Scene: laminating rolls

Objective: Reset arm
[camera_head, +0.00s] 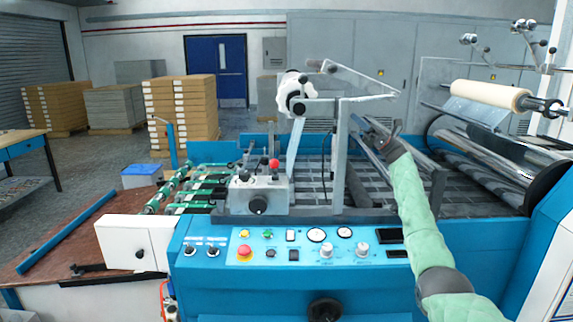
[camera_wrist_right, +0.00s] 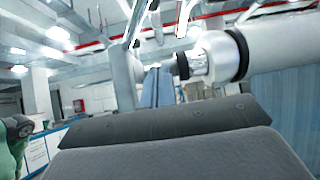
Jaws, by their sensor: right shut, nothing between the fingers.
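My right arm, in a pale green sleeve, reaches up from the lower right in the head view. Its dark gripper (camera_head: 373,125) is raised over the laminating machine's bed, beside the upright metal frame (camera_head: 341,150). I cannot tell from the head view whether the gripper touches the frame. My left gripper is not in view.
The blue control panel (camera_head: 281,248) stands in front, with knobs and buttons. A cream film roll (camera_head: 490,95) sits at upper right above a shiny roller (camera_head: 478,150). Stacked boards (camera_head: 181,108) stand behind.

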